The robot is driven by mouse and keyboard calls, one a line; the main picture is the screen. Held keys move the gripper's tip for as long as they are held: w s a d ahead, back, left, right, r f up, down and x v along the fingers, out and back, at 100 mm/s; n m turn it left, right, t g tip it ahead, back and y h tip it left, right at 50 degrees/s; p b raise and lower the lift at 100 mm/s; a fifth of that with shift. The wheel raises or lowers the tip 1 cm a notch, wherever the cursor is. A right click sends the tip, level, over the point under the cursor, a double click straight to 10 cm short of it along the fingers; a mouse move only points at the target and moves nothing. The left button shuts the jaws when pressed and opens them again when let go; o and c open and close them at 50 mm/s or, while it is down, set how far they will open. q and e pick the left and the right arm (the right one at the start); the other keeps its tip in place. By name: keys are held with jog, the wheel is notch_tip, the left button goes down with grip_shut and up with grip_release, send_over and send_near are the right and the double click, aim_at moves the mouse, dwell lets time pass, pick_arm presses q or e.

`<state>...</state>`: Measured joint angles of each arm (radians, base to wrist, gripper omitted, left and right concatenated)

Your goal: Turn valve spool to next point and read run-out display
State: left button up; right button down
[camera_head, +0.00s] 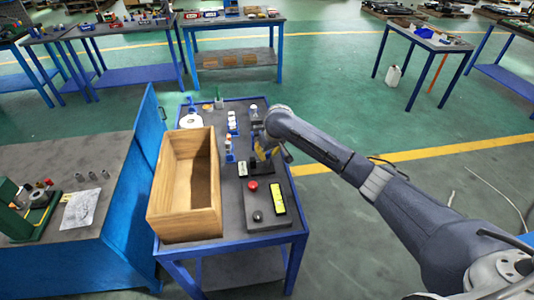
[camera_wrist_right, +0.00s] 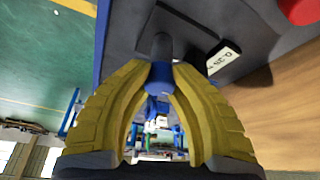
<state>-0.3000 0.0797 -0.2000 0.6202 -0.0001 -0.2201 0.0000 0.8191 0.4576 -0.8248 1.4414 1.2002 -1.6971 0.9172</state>
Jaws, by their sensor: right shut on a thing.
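My right gripper (camera_head: 265,153) reaches over the blue-framed table from the right. In the right wrist view its yellow fingers (camera_wrist_right: 158,85) are closed around the blue end of a dark grey shaft, which I take to be the valve spool (camera_wrist_right: 162,49). The shaft points away from the fingers toward a dark grey block. A small white display (camera_wrist_right: 222,58) with black digits lies right of the shaft; the digits are tilted, small and not surely readable. It also shows in the head view (camera_head: 243,168). The arm hides most of the spool in the head view. My left gripper is not in view.
An open wooden crate (camera_head: 186,226) fills the table's left side. A red button (camera_head: 252,186), a yellow-green panel (camera_head: 278,199) and a black knob (camera_head: 257,216) are near the front. Small blue and white items (camera_head: 232,122) stand at the back. A blue cabinet wall (camera_head: 148,150) is at left.

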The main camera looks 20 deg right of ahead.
jog(key=m, duration=0.1)
jog(key=m+h, duration=0.1)
jog(key=m, duration=0.1)
jog(key=shift+w+a+r+m, duration=0.25)
jog(key=shift+w+r+m, duration=0.05)
jog(key=shift+r+m, duration=0.1)
jog(key=shift+m+h, duration=0.3)
jog(key=shift+d, duration=0.15)
jog(key=c, duration=1.5)
grip_release()
jog(key=shift+c, duration=0.2)
jog(key=o, duration=0.5)
jog(key=shift+f, duration=0.3)
jog(key=shift+s+r, duration=0.1)
jog(key=shift+s, duration=0.05)
jog(key=v, duration=1.1)
jog(key=shift+s+r, duration=0.15)
jog(key=shift+r, duration=0.2)
jog(key=shift+c, duration=0.2)
